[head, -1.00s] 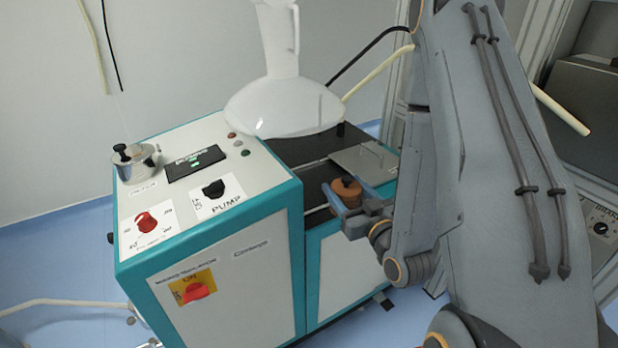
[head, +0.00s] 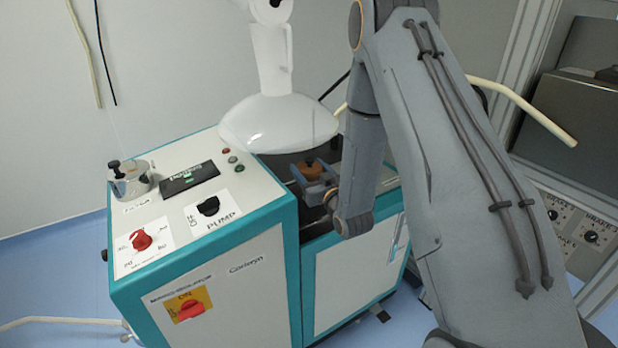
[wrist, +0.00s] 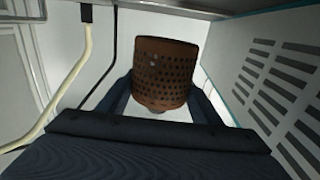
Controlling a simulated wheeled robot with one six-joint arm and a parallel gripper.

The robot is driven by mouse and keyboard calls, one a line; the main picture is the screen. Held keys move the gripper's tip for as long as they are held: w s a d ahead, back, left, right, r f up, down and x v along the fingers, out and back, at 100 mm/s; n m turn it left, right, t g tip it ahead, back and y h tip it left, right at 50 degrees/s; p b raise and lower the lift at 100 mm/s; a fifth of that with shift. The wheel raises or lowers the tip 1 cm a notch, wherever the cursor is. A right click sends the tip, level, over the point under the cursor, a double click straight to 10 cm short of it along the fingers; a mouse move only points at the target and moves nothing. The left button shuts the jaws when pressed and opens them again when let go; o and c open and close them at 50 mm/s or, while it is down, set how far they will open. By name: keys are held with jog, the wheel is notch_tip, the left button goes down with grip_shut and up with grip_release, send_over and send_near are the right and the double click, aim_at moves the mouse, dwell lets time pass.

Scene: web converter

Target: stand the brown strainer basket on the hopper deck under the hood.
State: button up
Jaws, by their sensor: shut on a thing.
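In the wrist view the basket (wrist: 166,72) sits upright between the blue fingers. A gap below the basket cannot be judged, as my gripper and arm hide much of the deck.
The teal and white machine cabinet (head: 225,270) stands left and in front, its control panel carrying a PUMP switch (head: 208,206) and a red knob (head: 141,240). A metal pot (head: 130,178) stands at its back left. A slotted panel (wrist: 275,85) is close on the right in the wrist view.

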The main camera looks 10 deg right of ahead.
aim_at(309, 178)
jog(key=shift+f+p, duration=0.4)
jog(key=shift+f, duration=1.35)
